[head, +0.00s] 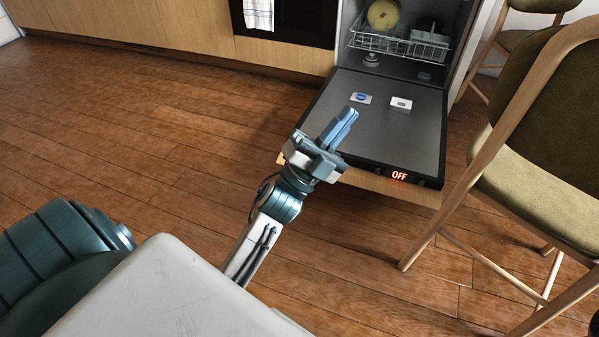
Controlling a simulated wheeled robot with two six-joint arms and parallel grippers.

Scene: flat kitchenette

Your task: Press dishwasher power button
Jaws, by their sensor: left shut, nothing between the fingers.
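The dishwasher door (395,135) is folded down flat, with its dark inner face up. A red display reading OFF (399,175) glows on the panel along the door's near edge. Small dark marks sit beside the display, but I cannot tell which one is the power button. My left gripper (348,116) is shut and empty. In the picture its fingers overlap the left part of the open door, pointing up and away. I cannot tell its height above the door, and it hides part of the door's near left corner. My right gripper is not in view.
A dish rack (400,45) with a yellow-green plate (383,14) is inside the dishwasher. Two small packets lie on the door. A wooden chair (535,170) with an olive seat stands close on the right. The wooden floor (130,130) on the left is clear.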

